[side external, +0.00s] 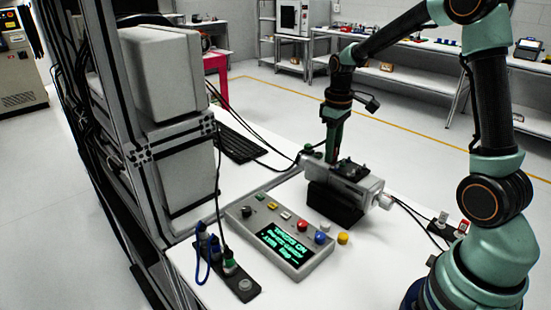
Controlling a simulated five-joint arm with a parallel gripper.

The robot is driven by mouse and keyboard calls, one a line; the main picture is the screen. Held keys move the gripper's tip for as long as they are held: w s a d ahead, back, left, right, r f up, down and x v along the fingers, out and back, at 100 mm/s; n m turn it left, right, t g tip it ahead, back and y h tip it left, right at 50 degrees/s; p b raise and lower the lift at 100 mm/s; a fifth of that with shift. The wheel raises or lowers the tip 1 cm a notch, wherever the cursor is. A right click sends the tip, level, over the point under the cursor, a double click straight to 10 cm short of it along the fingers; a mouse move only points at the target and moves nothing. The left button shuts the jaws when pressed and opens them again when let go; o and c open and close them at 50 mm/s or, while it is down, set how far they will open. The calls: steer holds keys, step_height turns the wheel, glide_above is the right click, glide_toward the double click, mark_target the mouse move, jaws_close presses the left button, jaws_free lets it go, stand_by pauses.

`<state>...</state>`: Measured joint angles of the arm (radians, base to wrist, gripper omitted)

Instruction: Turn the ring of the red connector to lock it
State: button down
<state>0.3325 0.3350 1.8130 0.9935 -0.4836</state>
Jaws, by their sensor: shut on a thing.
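A grey servo motor (372,187) lies on a black stand (333,206) on the white table. My gripper (333,158) points down at the motor's left end and is shut on a small part there. The fingers hide most of that part, and its colour cannot be told; by its place it seems to be the connector ring. The red connector is not clearly seen at the motor. Black fittings (350,168) sit on the motor's top, just right of my gripper.
A control box (297,268) with a lit display and coloured buttons stands in front of the motor. A black strip with plugs (232,280) is at front left. Cables run right to small white and red-topped parts (462,228). A keyboard (237,145) lies behind.

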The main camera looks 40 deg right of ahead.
steer(key=m, duration=0.8)
steer(key=c, duration=0.8)
jaws_free()
steer(key=shift+r, duration=4.55)
